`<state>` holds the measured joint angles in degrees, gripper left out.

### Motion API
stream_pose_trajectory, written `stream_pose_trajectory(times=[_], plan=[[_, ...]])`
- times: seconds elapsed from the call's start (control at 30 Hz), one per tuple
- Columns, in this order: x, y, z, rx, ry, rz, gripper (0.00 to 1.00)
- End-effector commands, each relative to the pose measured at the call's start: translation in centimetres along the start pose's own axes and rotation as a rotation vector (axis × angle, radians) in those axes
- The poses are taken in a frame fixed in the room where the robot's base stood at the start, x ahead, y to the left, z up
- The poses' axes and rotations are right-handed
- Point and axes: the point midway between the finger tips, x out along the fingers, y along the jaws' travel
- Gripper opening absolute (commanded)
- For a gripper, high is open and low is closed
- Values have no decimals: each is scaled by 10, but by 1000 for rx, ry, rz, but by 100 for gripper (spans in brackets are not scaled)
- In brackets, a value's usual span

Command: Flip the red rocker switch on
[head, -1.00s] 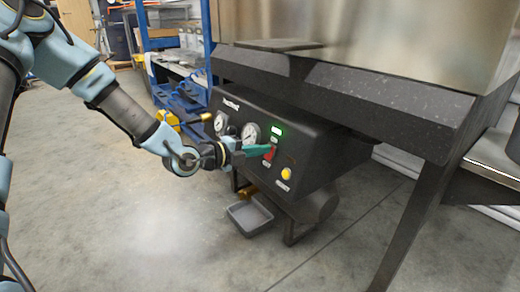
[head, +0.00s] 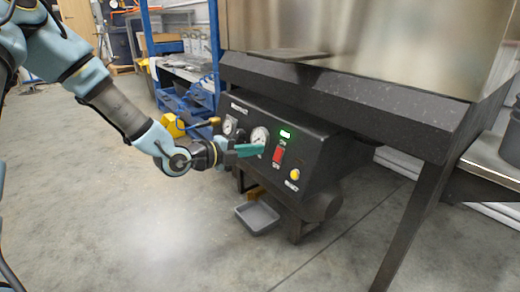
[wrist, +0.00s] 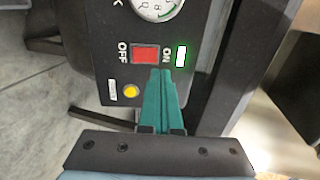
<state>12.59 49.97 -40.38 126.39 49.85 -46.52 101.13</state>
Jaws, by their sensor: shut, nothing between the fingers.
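The red rocker switch (head: 278,157) sits on the black control panel (head: 312,150) under the hopper. In the wrist view the switch (wrist: 145,55) lies between the OFF and ON labels. The indicator lamp (head: 285,134) by the ON label is lit green, and it also shows in the wrist view (wrist: 181,56). My gripper (head: 261,149) has teal fingers, shut with nothing between them. It is left of the switch in the head view, apart from it as far as I can tell. In the wrist view the fingertips (wrist: 161,72) appear just below the switch.
A yellow button (head: 294,174) is on the panel, right of and below the switch. Dial gauges (head: 260,135) are to the left. A grey tray (head: 257,217) lies on the floor below. The hopper's black frame leg (head: 415,215) stands at right.

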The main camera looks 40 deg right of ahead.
Motion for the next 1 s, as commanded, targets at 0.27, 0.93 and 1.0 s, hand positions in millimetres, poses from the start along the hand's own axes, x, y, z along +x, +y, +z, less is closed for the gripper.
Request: stream_pose_trajectory(times=[0.27, 0.93, 1.0], plan=[[-42, -12, 1, 1, -3, 2, 0], [-73, -15, 0, -1, -1, 0, 0], [-73, -15, 0, -1, -1, 0, 0]])
